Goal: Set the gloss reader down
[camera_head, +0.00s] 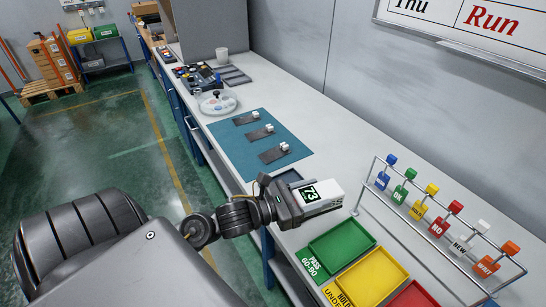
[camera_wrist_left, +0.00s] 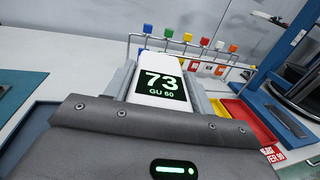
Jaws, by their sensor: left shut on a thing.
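The gloss reader (camera_head: 322,193) is a white block with a dark display. In the left wrist view the reader (camera_wrist_left: 160,86) shows "73" and "GU 60" in pale green figures. My left gripper (camera_head: 303,201) is shut on it, with one finger on each side in the left wrist view. It holds the reader over the bench (camera_head: 352,165), between the teal mat (camera_head: 238,160) and the green tray (camera_head: 341,246). The head view does not show clearly whether the reader's underside touches the bench. My right gripper is not in view.
Three dark plates with small white blocks lie on the mat. Yellow (camera_head: 367,281) and red trays follow the green one. A metal rack (camera_head: 440,240) with several coloured tags stands behind the trays. A round white dish (camera_head: 217,104) stands beyond the mat. Bench beside the mat is clear.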

